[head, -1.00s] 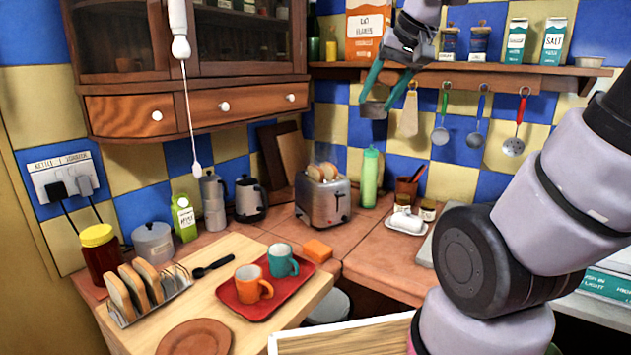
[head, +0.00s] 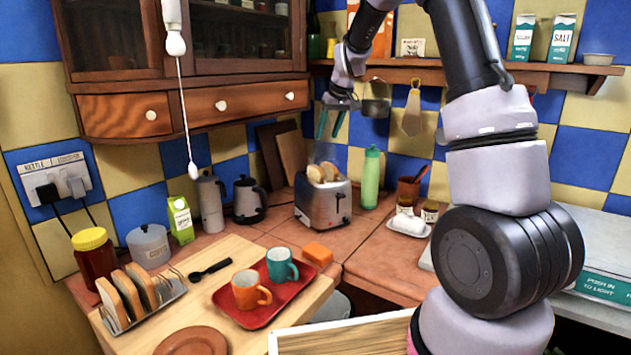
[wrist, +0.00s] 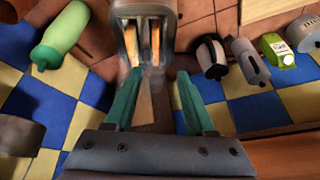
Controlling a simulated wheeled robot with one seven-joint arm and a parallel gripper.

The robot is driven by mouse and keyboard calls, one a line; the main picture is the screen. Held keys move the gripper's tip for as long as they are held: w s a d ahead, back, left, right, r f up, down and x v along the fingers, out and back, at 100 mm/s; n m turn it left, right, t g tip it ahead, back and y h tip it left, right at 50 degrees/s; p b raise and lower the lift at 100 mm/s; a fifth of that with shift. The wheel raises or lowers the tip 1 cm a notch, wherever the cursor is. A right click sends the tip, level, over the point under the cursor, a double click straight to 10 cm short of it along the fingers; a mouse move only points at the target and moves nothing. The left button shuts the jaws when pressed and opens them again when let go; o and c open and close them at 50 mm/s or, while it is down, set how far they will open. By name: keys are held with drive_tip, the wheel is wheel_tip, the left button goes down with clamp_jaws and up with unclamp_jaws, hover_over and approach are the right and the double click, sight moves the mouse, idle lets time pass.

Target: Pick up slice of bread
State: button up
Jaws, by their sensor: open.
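Slices of bread (head: 323,173) stick up out of the slots of a silver toaster (head: 323,204) at the back of the counter; in the wrist view two slices (wrist: 143,42) show in the toaster slots. More bread slices (head: 129,292) stand in a metal rack (head: 172,294) on the wooden board at the left. My gripper (head: 327,136) is open and empty. It hangs above the toaster with its green fingers pointing down. In the wrist view the gap between the fingers (wrist: 155,105) lies just below the toaster in the picture.
A green bottle (head: 370,180) stands right of the toaster. A shelf (head: 480,69) with hanging utensils is behind my arm. A red tray (head: 268,300) with two mugs sits in front.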

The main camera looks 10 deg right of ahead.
drive_tip(key=n, duration=0.1)
hover_over(316, 166)
drive_tip(key=s, duration=0.2)
drive_tip(key=f, duration=0.6)
drive_tip(key=d+f, duration=0.1)
drive_tip(key=f, duration=0.2)
drive_tip(key=shift+s+f, duration=0.15)
drive_tip(key=shift+s, duration=0.05)
drive_tip(key=shift+x, duration=3.15)
clamp_jaws()
